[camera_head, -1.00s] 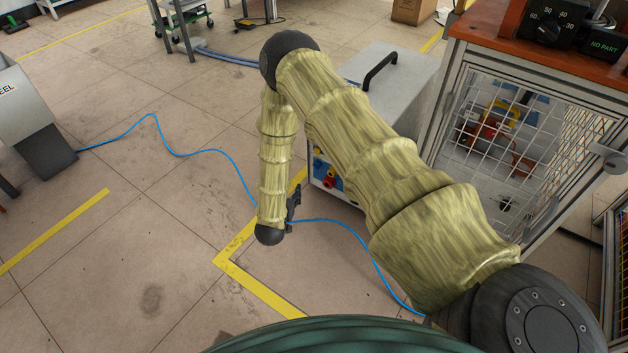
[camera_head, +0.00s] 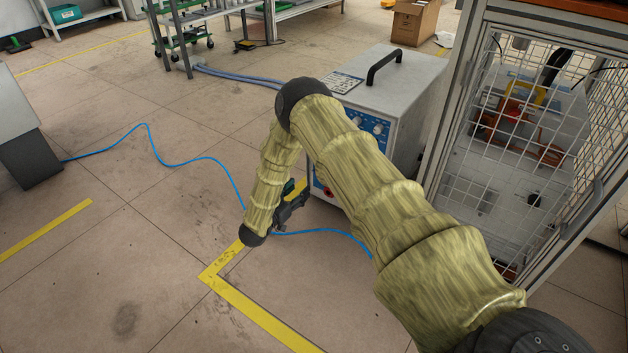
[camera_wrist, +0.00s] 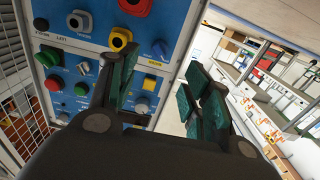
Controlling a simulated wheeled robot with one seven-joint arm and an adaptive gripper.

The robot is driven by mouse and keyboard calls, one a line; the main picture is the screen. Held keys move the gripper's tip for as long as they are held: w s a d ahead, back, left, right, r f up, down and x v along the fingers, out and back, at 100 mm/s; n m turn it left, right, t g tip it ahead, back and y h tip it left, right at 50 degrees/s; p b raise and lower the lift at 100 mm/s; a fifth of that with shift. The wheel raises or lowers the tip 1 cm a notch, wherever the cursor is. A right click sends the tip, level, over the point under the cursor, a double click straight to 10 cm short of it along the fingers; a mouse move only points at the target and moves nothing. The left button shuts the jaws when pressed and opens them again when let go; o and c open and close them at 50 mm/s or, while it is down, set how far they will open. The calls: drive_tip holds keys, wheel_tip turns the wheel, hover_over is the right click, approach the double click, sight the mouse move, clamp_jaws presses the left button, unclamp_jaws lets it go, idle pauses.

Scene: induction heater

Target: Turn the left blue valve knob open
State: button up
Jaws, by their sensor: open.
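The machine's blue front panel fills the left of the wrist view and carries several knobs and buttons. I cannot tell which one is the left blue valve knob. In the head view, blue-and-white knobs (camera_head: 367,124) show high on the panel. My gripper (camera_wrist: 158,88) is open and empty, its green-padded fingers apart before the panel's right edge. In the head view my gripper (camera_head: 291,200) is low in front of the machine, partly hidden by my arm.
A yellow ring knob (camera_wrist: 121,40) and a red one are close by on the panel. A wire-mesh cabinet (camera_head: 520,150) stands right of the grey machine (camera_head: 410,90). A blue hose (camera_head: 330,232) runs across the floor. Open floor lies to the left.

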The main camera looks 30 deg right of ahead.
drive_tip(key=b+x, duration=0.5)
drive_tip(key=x, duration=0.5)
drive_tip(key=shift+w+d, duration=0.15)
drive_tip(key=shift+d, duration=0.05)
drive_tip(key=c, duration=1)
